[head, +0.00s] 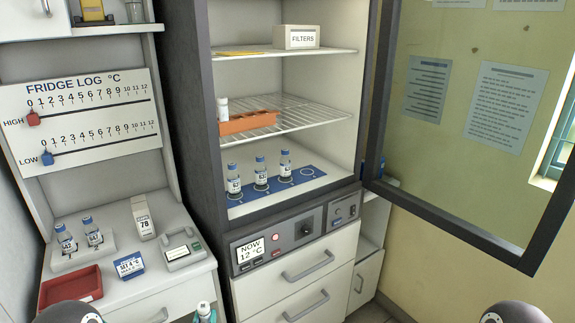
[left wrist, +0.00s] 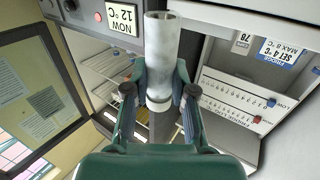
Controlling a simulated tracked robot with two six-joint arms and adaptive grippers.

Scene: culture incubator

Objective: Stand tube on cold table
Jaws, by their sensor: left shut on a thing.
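My left gripper (left wrist: 160,88) is shut around a pale grey-white tube (left wrist: 161,50) in the left wrist view. In the head view, the gripper (head: 205,316) and the tube's light top (head: 203,307) show at the bottom edge, in front of the drawers; the tube's lower part is cut off. I cannot tell which surface is the cold table. A blue mat (head: 311,173) with ringed spots lies on the cabinet floor and bears three blue-capped vials (head: 260,172); ringed spots at its right are bare. My right gripper is not in view.
The cabinet's glass door (head: 440,140) stands open to the right. Above the mat, a wire shelf (head: 310,117) holds an orange rack (head: 249,122) and a white vial (head: 222,108). The left bench bears two vials (head: 93,232), a red tray (head: 70,289) and a "SET 4°C" sign (head: 129,264).

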